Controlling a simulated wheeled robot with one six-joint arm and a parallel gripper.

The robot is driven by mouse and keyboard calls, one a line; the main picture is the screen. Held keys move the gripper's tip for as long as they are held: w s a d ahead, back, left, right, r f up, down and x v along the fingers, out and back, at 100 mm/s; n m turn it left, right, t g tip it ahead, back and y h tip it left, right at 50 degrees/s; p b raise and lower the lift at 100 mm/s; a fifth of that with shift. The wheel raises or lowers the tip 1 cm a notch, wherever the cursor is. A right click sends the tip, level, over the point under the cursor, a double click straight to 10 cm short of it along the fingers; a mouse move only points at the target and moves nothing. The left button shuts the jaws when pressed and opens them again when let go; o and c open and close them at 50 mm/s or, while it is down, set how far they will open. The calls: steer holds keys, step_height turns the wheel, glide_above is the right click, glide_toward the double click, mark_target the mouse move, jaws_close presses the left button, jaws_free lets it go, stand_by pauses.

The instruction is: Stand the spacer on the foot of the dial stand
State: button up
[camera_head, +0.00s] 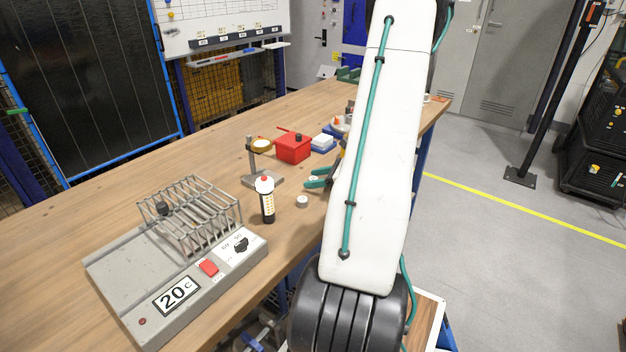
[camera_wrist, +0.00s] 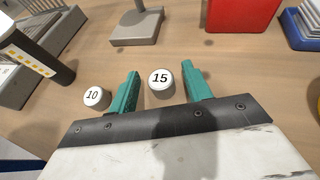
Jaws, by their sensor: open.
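The dial stand has a grey post, a round dial (camera_head: 261,145) and a flat grey foot (camera_head: 254,180); in the wrist view the foot (camera_wrist: 137,32) lies ahead of my gripper, and its bare top is visible. A short white spacer marked 15 (camera_wrist: 161,84) stands on the bench between the teal fingers of my gripper (camera_wrist: 160,72). The fingers are open, with a visible gap on the spacer's right side. A second short spacer marked 10 (camera_wrist: 96,97) stands outside the left finger; it also shows in the head view (camera_head: 302,201). My gripper (camera_head: 310,178) is right of the foot there.
A grey heater unit with a wire rack (camera_head: 190,215) is further left. A red box (camera_head: 293,148) and a blue tray (camera_head: 322,146) lie behind. Bare bench lies between the spacers and the foot.

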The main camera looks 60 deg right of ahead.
steer(key=v, duration=1)
steer(key=shift+s+r, duration=0.25)
steer(key=shift+s, duration=0.05)
steer(key=w+a+r+n+g+y, duration=0.25)
steer(key=w+a+r+n, duration=0.2)
steer(key=a, duration=0.45)
steer(key=w+a+r+n+g+y, duration=0.1)
steer(key=w+a+r+n+g, duration=0.25)
steer(key=a+n, duration=0.35)
steer(key=w+a+r+n+g+y, duration=0.1)
steer(key=w+a+r+n+g, duration=0.3)
steer(key=a, duration=0.6)
steer(key=s+a+r+n+g+h, duration=0.1)
steer(key=s+a+r+n+h, duration=0.1)
steer(key=s+a+n, duration=0.4)
steer(key=s+a+r+n+g+h, duration=0.1)
steer(key=s+a+r+n+h, duration=0.2)
steer(key=a+n, duration=0.7)
steer(key=s+n+h, duration=0.2)
steer(key=s, duration=0.1)
steer(key=shift+a+r, duration=0.25)
steer(key=shift+a, duration=0.05)
steer(key=shift+s, duration=0.15)
